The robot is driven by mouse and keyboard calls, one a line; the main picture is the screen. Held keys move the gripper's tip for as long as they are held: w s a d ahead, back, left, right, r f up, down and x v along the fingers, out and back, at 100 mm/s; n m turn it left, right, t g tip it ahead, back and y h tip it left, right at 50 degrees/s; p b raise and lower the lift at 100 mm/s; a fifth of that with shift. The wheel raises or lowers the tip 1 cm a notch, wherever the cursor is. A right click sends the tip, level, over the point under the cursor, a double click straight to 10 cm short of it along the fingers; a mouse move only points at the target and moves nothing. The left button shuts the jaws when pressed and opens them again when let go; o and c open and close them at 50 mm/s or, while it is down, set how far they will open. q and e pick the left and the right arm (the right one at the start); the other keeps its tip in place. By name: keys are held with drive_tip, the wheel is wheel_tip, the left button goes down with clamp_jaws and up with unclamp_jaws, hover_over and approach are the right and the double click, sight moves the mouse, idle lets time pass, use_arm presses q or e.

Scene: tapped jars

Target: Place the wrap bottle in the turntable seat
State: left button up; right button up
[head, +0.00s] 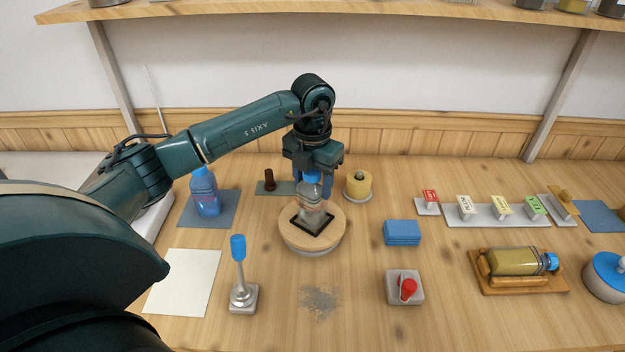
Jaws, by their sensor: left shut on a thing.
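The wrap bottle (311,208) is a clear bottle with a blue cap and some red marking on its side. It is upright, at the middle of the round wooden turntable (331,223). Its base is within the outline of the dark square seat (302,225) on top of the turntable. I cannot tell whether it rests on the seat or hangs just above it. My left gripper (313,180) comes down from above and is shut on the bottle near its cap. The fingers partly hide its upper part. My right gripper is not in view.
A blue bottle (206,195) stands on a mat at left. A blue-topped post (239,265) and a red-handled block (405,289) stand in front. A yellow spool (358,186) is close behind the turntable. A bottle lies in a wooden cradle (518,285) at right.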

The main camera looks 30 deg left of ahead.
use_arm(q)
drive_tip(key=o, duration=1.5)
drive_tip(key=shift+r, duration=0.55)
wheel_tip(320, 180, up, 11)
drive_tip(key=shift+r+b, duration=0.1)
drive_tip(key=shift+b, duration=0.2)
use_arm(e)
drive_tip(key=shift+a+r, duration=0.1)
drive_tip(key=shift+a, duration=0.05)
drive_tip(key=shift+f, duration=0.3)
use_arm(q)
drive_tip(key=shift+s, duration=0.1)
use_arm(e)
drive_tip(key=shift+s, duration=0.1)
